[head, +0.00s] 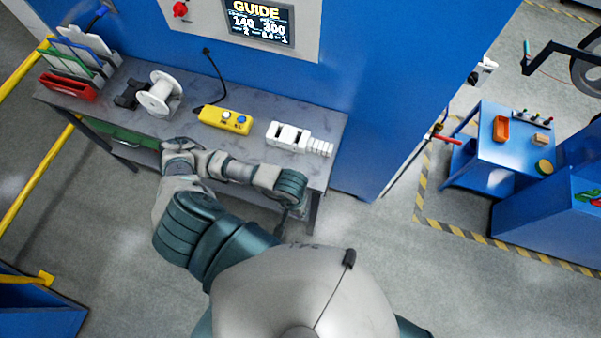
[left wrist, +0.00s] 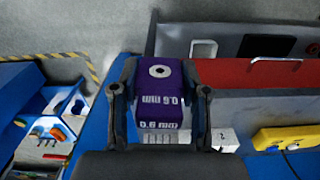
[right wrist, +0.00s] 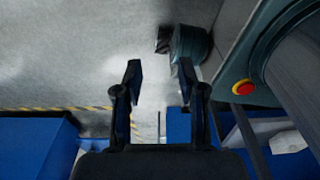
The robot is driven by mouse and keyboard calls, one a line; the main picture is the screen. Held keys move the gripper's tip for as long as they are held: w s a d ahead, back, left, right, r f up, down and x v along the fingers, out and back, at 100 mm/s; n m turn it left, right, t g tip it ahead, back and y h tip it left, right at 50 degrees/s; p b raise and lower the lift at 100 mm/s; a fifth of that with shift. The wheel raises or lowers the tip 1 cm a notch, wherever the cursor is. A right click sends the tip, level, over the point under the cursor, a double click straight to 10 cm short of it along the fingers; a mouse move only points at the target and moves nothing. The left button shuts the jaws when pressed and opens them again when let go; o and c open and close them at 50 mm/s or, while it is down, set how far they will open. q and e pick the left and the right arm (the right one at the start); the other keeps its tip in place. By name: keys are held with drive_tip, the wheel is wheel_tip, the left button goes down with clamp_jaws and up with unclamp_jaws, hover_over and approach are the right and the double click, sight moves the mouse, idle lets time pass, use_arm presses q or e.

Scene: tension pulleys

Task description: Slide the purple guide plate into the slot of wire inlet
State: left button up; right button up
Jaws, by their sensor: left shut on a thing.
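The purple guide plate (left wrist: 160,78), marked "0.6 mm" with a round hole in its upper face, sits between the fingers of my left gripper (left wrist: 159,91) in the left wrist view. The gripper is shut on it. In the head view my left arm reaches along the bench front, and the plate cannot be made out. White slotted blocks (head: 287,137) stand on the bench's right part; I cannot tell whether they include the wire inlet. My right gripper (right wrist: 160,76) is open and empty over the floor in the right wrist view.
The grey bench (head: 185,120) carries a white spool (head: 160,95) and a yellow button box (head: 225,121). A blue machine with a "GUIDE" screen (head: 258,22) rises behind it.

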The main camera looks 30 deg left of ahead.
use_arm(q)
drive_tip(key=shift+d, duration=0.15)
drive_tip(key=shift+w+f+b, duration=0.2)
drive_tip(key=shift+w+b, duration=0.1)
drive_tip(key=shift+b, duration=0.2)
drive_tip(key=w+a, duration=0.1)
drive_tip(key=w, duration=0.3)
drive_tip(key=w+a, duration=0.2)
drive_tip(key=w, duration=0.2)
drive_tip(key=w+a, duration=0.1)
drive_tip(key=w, duration=0.3)
drive_tip(key=shift+w+a+f+b, duration=0.2)
drive_tip(key=shift+f+b, duration=0.1)
drive_tip(key=shift+f, duration=0.1)
drive_tip(key=shift+w+a+f, duration=0.1)
drive_tip(key=shift+w, duration=0.5)
drive_tip(key=shift+w+a+p, duration=0.25)
drive_tip(key=shift+w+p, duration=0.1)
drive_tip(key=shift+w, duration=0.35)
wheel_tip(320, 180, down, 3)
drive_tip(key=shift+s+r, duration=0.1)
drive_tip(key=shift+a+f, duration=0.2)
drive_tip(key=shift+f, duration=0.1)
use_arm(e)
drive_tip(key=shift+d+f, duration=0.25)
drive_tip(key=shift+d, duration=0.15)
